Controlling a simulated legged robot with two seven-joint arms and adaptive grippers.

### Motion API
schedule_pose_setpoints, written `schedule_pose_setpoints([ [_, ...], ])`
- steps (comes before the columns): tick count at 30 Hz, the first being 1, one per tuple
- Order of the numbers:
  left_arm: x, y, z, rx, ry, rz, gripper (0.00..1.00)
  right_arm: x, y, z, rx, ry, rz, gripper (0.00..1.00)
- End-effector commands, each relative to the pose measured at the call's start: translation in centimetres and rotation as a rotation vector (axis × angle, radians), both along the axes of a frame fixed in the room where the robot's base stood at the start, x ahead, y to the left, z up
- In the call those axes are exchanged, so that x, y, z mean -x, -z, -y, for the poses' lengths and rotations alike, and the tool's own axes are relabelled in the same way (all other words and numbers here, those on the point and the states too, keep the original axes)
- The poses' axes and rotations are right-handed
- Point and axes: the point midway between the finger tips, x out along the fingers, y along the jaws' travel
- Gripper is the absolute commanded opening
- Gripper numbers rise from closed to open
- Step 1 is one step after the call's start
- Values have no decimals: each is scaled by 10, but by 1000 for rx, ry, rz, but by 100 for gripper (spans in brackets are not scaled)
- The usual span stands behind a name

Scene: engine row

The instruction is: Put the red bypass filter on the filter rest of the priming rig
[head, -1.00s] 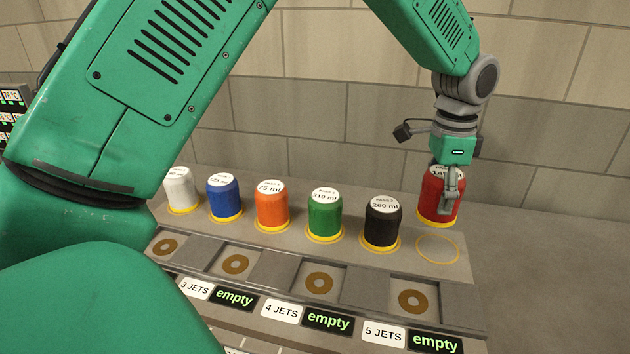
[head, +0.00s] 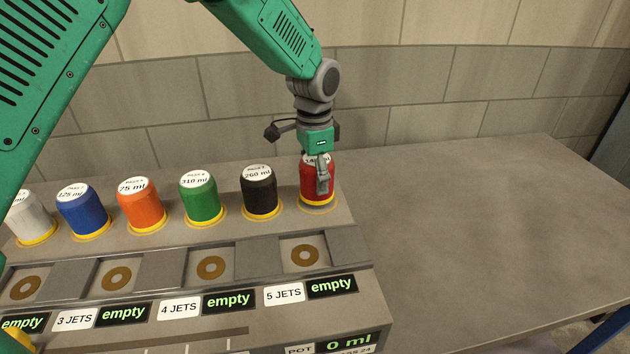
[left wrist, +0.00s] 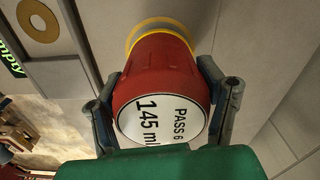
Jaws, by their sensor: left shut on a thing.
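The red filter (head: 318,180) stands upright at the right end of a row of coloured canisters, with its yellow base at a thin yellow ring on the rig's back ledge (head: 345,228). My left gripper (head: 322,182) comes down from above and is shut on it. In the left wrist view the red filter (left wrist: 160,75) sits between the two fingers, with its white top reading "PASS 6, 145 ml". I cannot tell whether its base fully touches the ledge. My right gripper is not in view.
Black (head: 260,192), green (head: 201,200), orange (head: 140,208), blue (head: 83,213) and white (head: 30,222) canisters stand to its left. In front lie square recesses with brown rings (head: 305,255) and signs reading "empty" (head: 331,286). The grey bench (head: 470,230) at right is clear.

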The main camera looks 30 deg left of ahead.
Motion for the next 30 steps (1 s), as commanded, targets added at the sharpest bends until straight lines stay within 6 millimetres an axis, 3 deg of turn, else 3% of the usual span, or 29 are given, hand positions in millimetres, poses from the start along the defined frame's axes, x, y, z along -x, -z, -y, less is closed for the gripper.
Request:
schedule_pose_setpoints([
  [3, 0, 15, 0, -1, 0, -1, 19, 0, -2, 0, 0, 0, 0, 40],
  [9, -1, 18, 0, 0, 0, 1, 19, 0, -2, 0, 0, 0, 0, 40],
  [10, 0, 19, 0, -1, 0, -1, 72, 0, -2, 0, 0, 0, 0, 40],
  [12, 0, 19, 0, 0, 0, -1, 95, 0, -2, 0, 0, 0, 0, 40],
  [23, -1, 15, 0, 1, 0, 1, 95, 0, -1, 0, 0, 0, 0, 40],
  [30, -2, -21, 0, 1, 0, 6, 95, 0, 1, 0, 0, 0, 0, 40],
])
